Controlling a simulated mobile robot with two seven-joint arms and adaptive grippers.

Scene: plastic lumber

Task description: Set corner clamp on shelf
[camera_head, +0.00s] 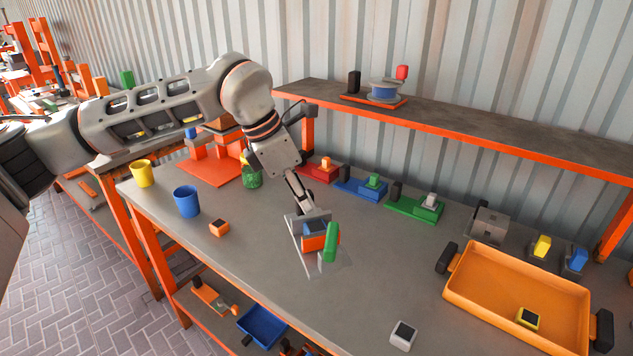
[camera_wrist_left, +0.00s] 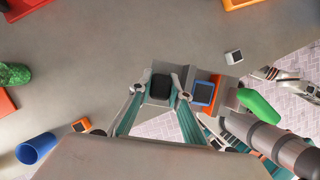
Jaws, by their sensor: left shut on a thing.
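The held clamp-like piece (camera_head: 314,242) has a pale grey body, an orange block with a blue part, and a green handle. I take it to be the corner clamp. My left gripper (camera_head: 306,212) is shut on it and holds it over the middle of the workbench, apparently above the top. In the left wrist view, the fingers (camera_wrist_left: 161,92) close on either side of its black grip, with the orange-and-blue part of the clamp (camera_wrist_left: 203,93) to the right. The shelf (camera_head: 460,128) is a dark board with an orange edge along the wall, higher than the clamp.
A blue spool (camera_head: 384,91) on an orange plate stands on the shelf's left part; its right part is bare. Below it are several coloured tools and an orange tray (camera_head: 470,304). A blue cup (camera_head: 186,201) and yellow cup (camera_head: 142,173) stand at left on the workbench (camera_head: 250,262).

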